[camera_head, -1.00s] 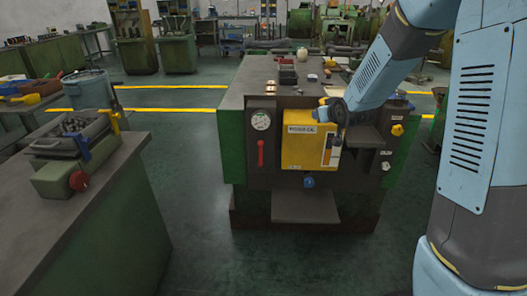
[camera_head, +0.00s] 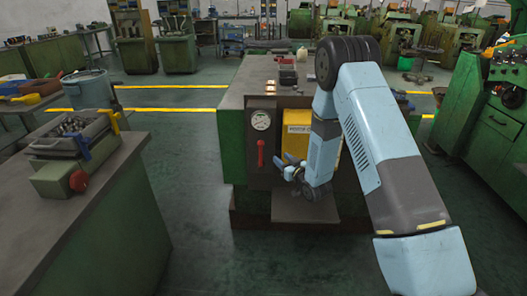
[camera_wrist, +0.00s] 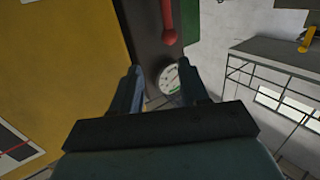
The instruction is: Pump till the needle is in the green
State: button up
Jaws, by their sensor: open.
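The round white gauge (camera_head: 261,120) sits on the dark front panel of the green machine. It also shows in the wrist view (camera_wrist: 169,79) between my fingers, with a green band on its dial; the needle is too small to read. The red pump lever (camera_head: 261,153) hangs below the gauge in the head view and shows at the top of the wrist view (camera_wrist: 169,22). My gripper (camera_head: 288,168) is open and empty, to the right of the lever's lower end and apart from it.
A yellow box (camera_head: 297,134) is on the panel right of the lever, partly hidden by my arm. A dark shelf (camera_head: 300,208) juts out low on the machine. A workbench (camera_head: 75,200) with a vice stands at the left. The floor between is clear.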

aim_at(261, 156)
jog(key=s+a+f+x, duration=0.1)
jog(key=x, duration=1.2)
jog(key=shift+w+a+f+y, duration=0.25)
jog(key=shift+a+f+y, duration=0.05)
jog(key=shift+y, duration=0.1)
jog(key=shift+c, duration=0.3)
grip_shut()
